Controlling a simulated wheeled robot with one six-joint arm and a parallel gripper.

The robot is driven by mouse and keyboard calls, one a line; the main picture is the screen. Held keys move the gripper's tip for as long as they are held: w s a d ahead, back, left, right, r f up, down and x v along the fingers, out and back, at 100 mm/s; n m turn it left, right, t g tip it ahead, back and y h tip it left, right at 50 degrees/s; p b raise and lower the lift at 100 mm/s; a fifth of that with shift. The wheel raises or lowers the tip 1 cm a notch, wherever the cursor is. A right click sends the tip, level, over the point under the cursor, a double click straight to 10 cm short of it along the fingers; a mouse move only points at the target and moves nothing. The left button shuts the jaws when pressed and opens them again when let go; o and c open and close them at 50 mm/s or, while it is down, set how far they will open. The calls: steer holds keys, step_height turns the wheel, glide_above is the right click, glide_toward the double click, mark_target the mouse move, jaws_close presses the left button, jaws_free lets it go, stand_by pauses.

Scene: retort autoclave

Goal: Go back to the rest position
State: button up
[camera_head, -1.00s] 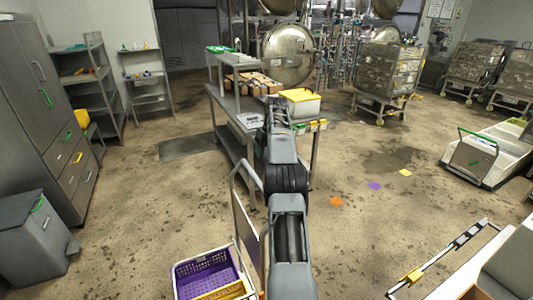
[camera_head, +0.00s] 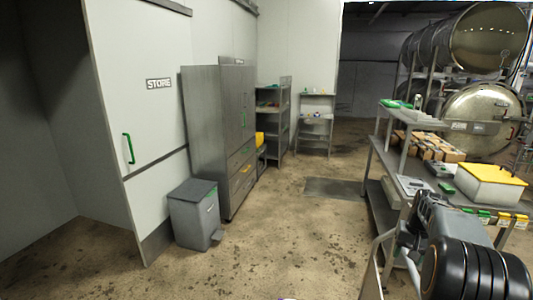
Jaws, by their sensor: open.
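My arm reaches up from the lower right corner. My gripper (camera_head: 432,205) is at its far end, in front of the near end of a steel workbench (camera_head: 408,188). The gripper is small and partly hidden by my own arm. It is open, and I see nothing held in it. I cannot tell how far it is from the bench.
The bench carries a white box with a yellow lid (camera_head: 490,186) and brown cartons (camera_head: 428,146). A grey pedal bin (camera_head: 194,215) and a tall cabinet (camera_head: 222,135) stand left, beside the STORE door (camera_head: 150,150). The middle floor (camera_head: 290,235) is clear.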

steer(key=s+a+r+n+t, duration=0.2)
steer(key=s+a, duration=0.8)
steer(key=a, duration=0.2)
steer(key=s+a+r+n+t, duration=0.2)
steer(key=s+a+r+n, duration=0.1)
steer(key=s+a, duration=0.7)
steer(key=a, duration=0.3)
steer(key=shift+a+h, duration=0.2)
steer(key=shift+h, duration=0.1)
steer(key=shift+c, duration=0.8)
steer(key=shift+s+d, duration=0.1)
